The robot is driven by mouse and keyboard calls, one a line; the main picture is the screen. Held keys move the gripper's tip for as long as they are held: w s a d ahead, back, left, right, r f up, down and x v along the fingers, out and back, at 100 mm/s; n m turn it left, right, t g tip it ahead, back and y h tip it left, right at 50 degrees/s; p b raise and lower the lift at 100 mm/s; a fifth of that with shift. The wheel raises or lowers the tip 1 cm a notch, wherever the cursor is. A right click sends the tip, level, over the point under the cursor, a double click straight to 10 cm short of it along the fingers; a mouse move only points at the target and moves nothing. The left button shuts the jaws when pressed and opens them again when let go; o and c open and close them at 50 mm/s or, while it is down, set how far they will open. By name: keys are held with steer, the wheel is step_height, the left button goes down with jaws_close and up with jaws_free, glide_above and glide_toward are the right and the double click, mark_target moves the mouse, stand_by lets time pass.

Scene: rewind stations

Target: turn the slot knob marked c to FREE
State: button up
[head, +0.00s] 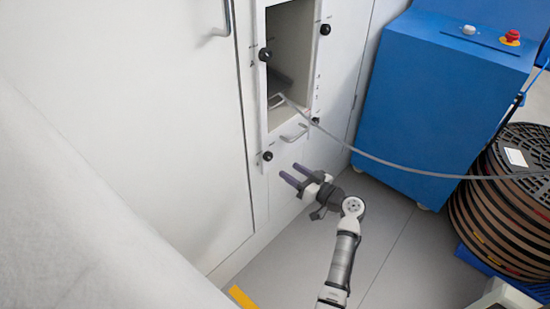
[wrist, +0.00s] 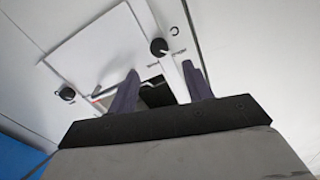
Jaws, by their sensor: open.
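In the wrist view, a round black knob (wrist: 159,47) stands on the white panel, beyond and between the fingertips. A mark like a c is printed beside it; smaller lettering near it is too blurred to read. It appears to be the lower-left knob (head: 267,156) in the head view. My gripper (head: 290,172) is open and empty, its two purple fingers pointing at the panel, below and right of that knob. It also shows in the wrist view (wrist: 166,72), with nothing between the fingers and the knob apart from them.
Other black knobs sit at the upper left (head: 265,54), upper right (head: 325,29) and lower right (head: 316,122) of the open slot. A handle (head: 294,133) juts out below the slot. A grey strip (head: 400,167) runs to stacked reels (head: 515,200). A blue cabinet (head: 430,105) stands right.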

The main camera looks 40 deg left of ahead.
mark_target(271, 158)
steer(key=a, duration=0.5)
steer(key=a+p, duration=0.1)
steer(key=a, duration=0.2)
steer(key=shift+w+a, duration=0.15)
steer(key=shift+w, duration=0.25)
steer(key=c, duration=1)
